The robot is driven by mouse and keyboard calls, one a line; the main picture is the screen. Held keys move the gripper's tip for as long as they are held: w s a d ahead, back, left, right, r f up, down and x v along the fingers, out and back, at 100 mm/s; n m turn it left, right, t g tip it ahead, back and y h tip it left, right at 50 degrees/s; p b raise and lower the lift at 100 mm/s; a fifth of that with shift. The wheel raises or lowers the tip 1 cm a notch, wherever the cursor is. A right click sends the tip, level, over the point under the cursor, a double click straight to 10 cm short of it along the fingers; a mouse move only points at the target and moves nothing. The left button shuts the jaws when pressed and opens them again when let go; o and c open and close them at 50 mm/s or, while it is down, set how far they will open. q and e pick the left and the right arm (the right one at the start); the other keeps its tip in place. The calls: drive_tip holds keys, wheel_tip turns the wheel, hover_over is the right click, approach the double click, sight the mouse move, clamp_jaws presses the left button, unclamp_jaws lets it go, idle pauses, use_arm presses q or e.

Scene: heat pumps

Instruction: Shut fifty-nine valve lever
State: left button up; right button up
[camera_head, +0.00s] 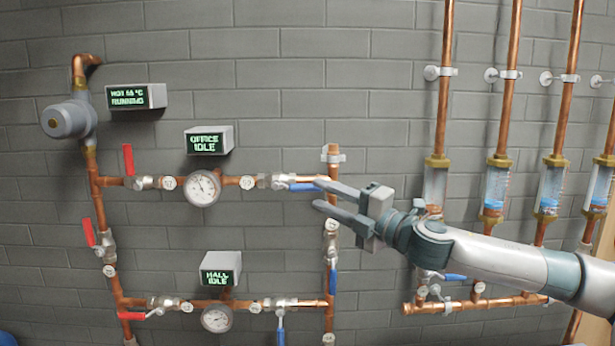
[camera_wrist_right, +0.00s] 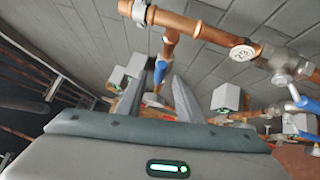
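My right gripper (camera_head: 317,196) is open, its two fingers apart and pointing left at the right end of the upper "OFFICE" pipe row. The blue valve lever (camera_head: 302,187) of that row lies along the pipe, close to the fingertips. In the right wrist view, a blue lever (camera_wrist_right: 160,71) shows between and beyond the fingertips (camera_wrist_right: 159,78); I cannot tell whether they touch it. Round number tags sit by the valves, such as one beside this valve (camera_head: 247,182), but I cannot read which is fifty-nine. My left gripper is out of view.
A vertical copper pipe (camera_head: 333,158) stands beside the fingertips, with another blue lever (camera_head: 333,280) lower down. Red levers (camera_head: 128,160) and a gauge (camera_head: 203,188) are to the left. Flow meters (camera_head: 495,188) stand behind my right arm.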

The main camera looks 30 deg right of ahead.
sight(312, 188)
drive_tip(key=p+x, duration=0.1)
drive_tip(key=x, duration=0.1)
drive_tip(key=p+x, duration=0.2)
drive_tip(key=shift+d+r, duration=0.1)
drive_tip(key=shift+r, duration=0.1)
drive_tip(key=shift+w+a+f+p, duration=0.1)
drive_tip(key=shift+w+a+p, duration=0.1)
drive_tip(key=shift+w, duration=0.2)
drive_tip(key=shift+w+a+p, duration=0.1)
drive_tip(key=shift+w+p, duration=0.1)
drive_tip(key=shift+w, duration=0.2)
clamp_jaws()
